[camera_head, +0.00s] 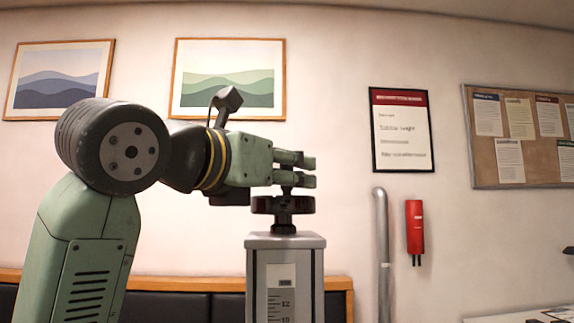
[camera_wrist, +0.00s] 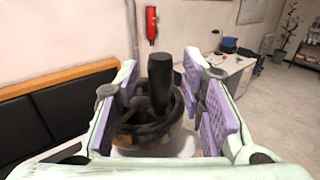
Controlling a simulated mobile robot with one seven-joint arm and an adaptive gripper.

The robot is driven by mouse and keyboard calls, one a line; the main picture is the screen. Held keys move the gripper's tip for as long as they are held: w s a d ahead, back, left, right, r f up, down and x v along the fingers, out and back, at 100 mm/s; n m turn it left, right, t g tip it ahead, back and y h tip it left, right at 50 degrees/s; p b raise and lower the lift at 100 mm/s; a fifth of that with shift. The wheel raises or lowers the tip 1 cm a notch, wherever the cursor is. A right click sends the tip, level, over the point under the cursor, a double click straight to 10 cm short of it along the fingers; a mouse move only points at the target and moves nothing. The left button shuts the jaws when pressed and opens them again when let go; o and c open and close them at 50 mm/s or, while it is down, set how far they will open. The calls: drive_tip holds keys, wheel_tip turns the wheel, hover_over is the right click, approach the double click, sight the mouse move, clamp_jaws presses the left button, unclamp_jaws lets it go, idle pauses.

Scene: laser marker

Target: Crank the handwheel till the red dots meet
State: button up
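The dark handwheel (camera_head: 283,206) sits on top of a grey column (camera_head: 285,242) with a scale (camera_head: 281,304) on its front. In the wrist view the wheel (camera_wrist: 140,137) is partly hidden by my left finger. Its upright black crank handle (camera_wrist: 160,86) stands between my two purple finger pads, with a visible gap on each side. My gripper (camera_head: 308,171) is open, just above the wheel in the head view; it also shows in the wrist view (camera_wrist: 163,88). I make out no red dots in either view.
A black bench (camera_head: 180,304) with a wooden top edge runs along the wall behind. A grey pipe (camera_head: 381,240) and a red wall device (camera_head: 415,230) are right of the column. A white desk (camera_wrist: 225,75) with items on it stands farther off at right.

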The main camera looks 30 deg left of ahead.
drive_tip(key=shift+w, duration=0.1)
drive_tip(key=shift+c, duration=0.3)
clamp_jaws()
